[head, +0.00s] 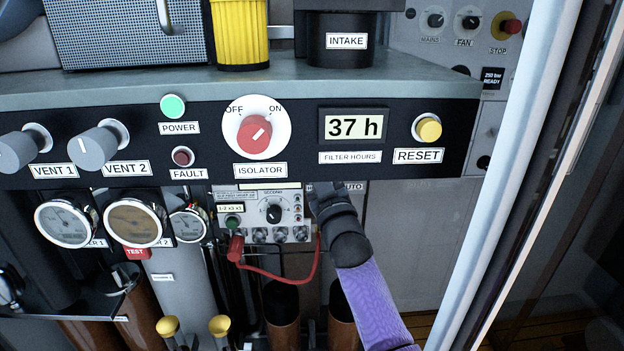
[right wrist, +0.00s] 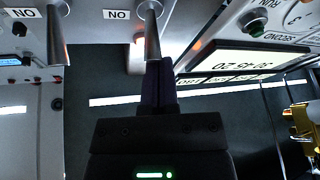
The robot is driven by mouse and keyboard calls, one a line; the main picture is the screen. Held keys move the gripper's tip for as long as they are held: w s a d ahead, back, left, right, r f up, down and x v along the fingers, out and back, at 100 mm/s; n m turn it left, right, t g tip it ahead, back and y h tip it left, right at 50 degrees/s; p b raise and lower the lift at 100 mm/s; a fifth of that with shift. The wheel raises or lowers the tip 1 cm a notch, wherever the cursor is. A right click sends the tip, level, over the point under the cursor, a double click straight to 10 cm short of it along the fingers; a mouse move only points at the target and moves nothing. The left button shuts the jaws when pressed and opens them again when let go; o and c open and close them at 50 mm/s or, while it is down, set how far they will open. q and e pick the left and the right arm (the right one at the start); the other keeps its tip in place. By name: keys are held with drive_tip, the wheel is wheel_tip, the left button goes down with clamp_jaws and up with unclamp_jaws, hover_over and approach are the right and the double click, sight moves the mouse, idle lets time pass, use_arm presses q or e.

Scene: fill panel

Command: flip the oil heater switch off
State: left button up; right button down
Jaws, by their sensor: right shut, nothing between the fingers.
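No label reading oil heater is legible in either view. In the right wrist view two metal toggle levers stick out from a light panel at the top: a left lever (right wrist: 57,38) and a middle lever (right wrist: 152,35). Each has an upside-down ON label beside it. My right gripper (right wrist: 158,85) is shut and empty, its fingertips close to the tip of the middle lever; I cannot tell if they touch. In the head view my right gripper (head: 325,192) is just under the black panel's lower edge, which partly hides it. My left gripper is not seen.
The black panel (head: 300,170) overhangs my right gripper, carrying a red isolator knob (head: 254,134) and a yellow reset button (head: 428,129). A red cable (head: 285,280) hangs left of my right arm. A white post (head: 525,130) stands at right.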

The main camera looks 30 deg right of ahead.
use_arm(q)
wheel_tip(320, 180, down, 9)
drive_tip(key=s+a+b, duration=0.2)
drive_tip(key=b, duration=0.6)
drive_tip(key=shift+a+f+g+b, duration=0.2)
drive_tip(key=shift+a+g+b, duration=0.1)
use_arm(e)
drive_tip(key=s+f+n+t+y, duration=0.1)
drive_tip(key=s+f+n+t, duration=0.1)
drive_tip(key=s+f+t, duration=0.2)
wheel_tip(320, 180, down, 3)
drive_tip(key=shift+s+a+f, duration=0.2)
drive_tip(key=shift+s+a, duration=0.2)
drive_tip(key=shift+s, duration=0.55)
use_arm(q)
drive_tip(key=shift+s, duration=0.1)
